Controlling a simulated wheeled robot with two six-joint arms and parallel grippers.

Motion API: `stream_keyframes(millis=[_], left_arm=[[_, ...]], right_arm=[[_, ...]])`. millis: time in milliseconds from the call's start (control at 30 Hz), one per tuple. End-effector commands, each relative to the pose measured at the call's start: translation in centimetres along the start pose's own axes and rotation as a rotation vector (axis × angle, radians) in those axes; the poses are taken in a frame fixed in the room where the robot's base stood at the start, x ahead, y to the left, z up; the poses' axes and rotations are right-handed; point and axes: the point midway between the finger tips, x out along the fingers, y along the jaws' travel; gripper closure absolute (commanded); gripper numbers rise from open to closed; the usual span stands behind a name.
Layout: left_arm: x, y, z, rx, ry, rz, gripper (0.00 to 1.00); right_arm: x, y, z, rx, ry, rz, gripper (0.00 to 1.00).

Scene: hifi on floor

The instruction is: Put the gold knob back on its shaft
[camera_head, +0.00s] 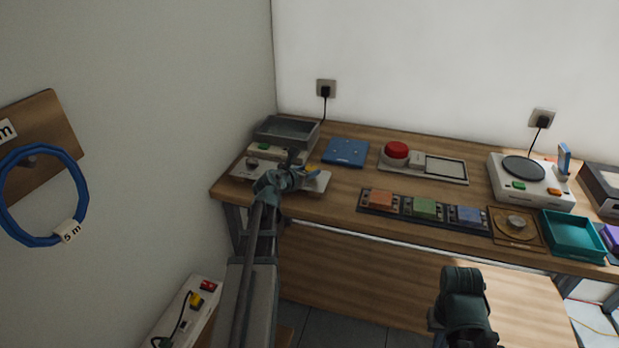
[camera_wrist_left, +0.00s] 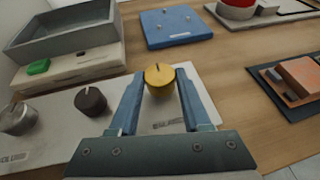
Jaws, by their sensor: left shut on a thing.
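The gold knob (camera_wrist_left: 159,77) is between the fingertips of my left gripper (camera_wrist_left: 160,84), which is shut on it. In the head view a bit of the gold knob (camera_head: 313,168) shows beside my left gripper (camera_head: 303,164). The knob is over the right part of a pale panel (camera_wrist_left: 200,88). A silver knob (camera_wrist_left: 18,118) and a dark knob (camera_wrist_left: 91,101) sit on the same panel to the left. No shaft shows, and I cannot tell whether the gold knob touches the panel. Part of my right arm shows at lower right in the head view, but not its fingers.
Behind the panel are a grey tray (camera_head: 287,130) and a green button (camera_wrist_left: 38,67). A blue plate (camera_head: 346,152) and a red button unit (camera_head: 397,150) stand to the right. Bare wood (camera_head: 335,190) lies right of the panel. A wall is close at left.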

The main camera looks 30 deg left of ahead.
Motion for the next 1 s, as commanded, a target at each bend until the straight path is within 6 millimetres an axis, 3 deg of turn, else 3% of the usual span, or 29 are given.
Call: stream_keyframes(millis=[667, 700, 867, 1000], left_arm=[[0.5, 0.0, -1.1, -0.001, 0.0, 0.0, 1.0], [0.4, 0.0, -1.1, -0.001, 0.0, 0.0, 0.49], [0.4, 0.0, -1.0, -0.001, 0.0, 0.0, 0.22], [0.4, 0.0, -1.0, -0.001, 0.0, 0.0, 0.22]], right_arm=[[1.2, -0.1, -0.1, 0.0, 0.0, 0.0, 1.0], [1.1, -0.1, -0.1, 0.0, 0.0, 0.0, 1.0], [1.1, -0.1, -0.1, 0.0, 0.0, 0.0, 1.0], [1.1, -0.1, -0.1, 0.0, 0.0, 0.0, 1.0]])
